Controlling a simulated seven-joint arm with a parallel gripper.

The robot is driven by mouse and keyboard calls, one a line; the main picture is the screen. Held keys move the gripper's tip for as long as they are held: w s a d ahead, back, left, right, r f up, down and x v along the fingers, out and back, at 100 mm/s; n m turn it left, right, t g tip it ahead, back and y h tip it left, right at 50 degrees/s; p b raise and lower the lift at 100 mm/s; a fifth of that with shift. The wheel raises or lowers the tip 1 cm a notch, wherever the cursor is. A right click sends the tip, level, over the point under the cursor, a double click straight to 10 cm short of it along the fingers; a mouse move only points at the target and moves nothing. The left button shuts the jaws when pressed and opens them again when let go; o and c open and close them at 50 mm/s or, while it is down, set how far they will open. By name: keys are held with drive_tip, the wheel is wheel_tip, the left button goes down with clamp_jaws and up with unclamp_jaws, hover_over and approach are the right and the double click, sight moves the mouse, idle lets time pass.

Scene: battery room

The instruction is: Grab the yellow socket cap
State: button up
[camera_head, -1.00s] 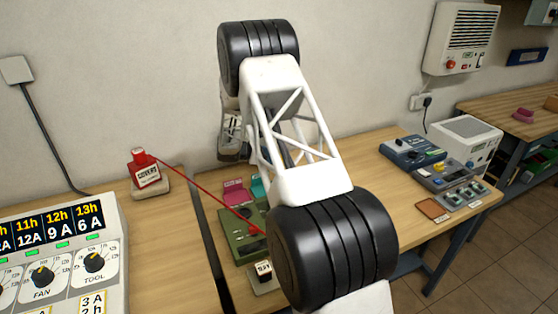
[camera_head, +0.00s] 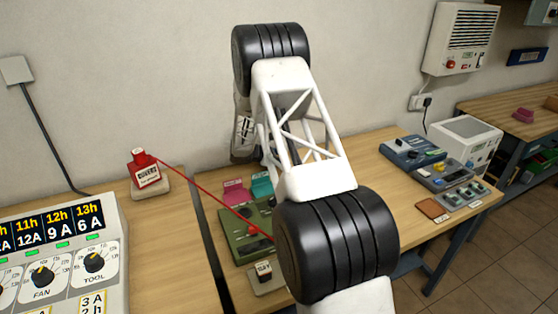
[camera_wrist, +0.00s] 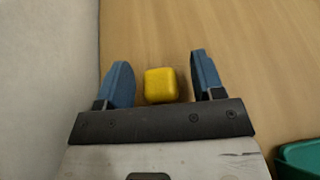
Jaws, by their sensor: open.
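The yellow socket cap (camera_wrist: 160,85) is a small rounded yellow block in the wrist view. It sits over the wooden tabletop, between the two blue fingers of my gripper (camera_wrist: 160,62). The fingers are open, with a visible gap on each side of the cap, the one on the left looking narrower. Whether the cap is level with the fingertips in height I cannot tell. In the head view my own arm covers the gripper, and the cap cannot be made out there.
A pale wall (camera_wrist: 45,70) runs close along the left in the wrist view, and a green bin edge (camera_wrist: 298,158) shows at lower right. In the head view, a red strap runs from a red post (camera_head: 145,167) to a green box (camera_head: 245,240). A blue-grey device (camera_head: 413,153) stands at the right.

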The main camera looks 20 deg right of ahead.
drive_tip(key=shift+c, duration=0.2)
drive_tip(key=c, duration=1)
drive_tip(key=shift+o, duration=0.2)
drive_tip(key=shift+r, duration=0.15)
drive_tip(key=shift+r, duration=4.9)
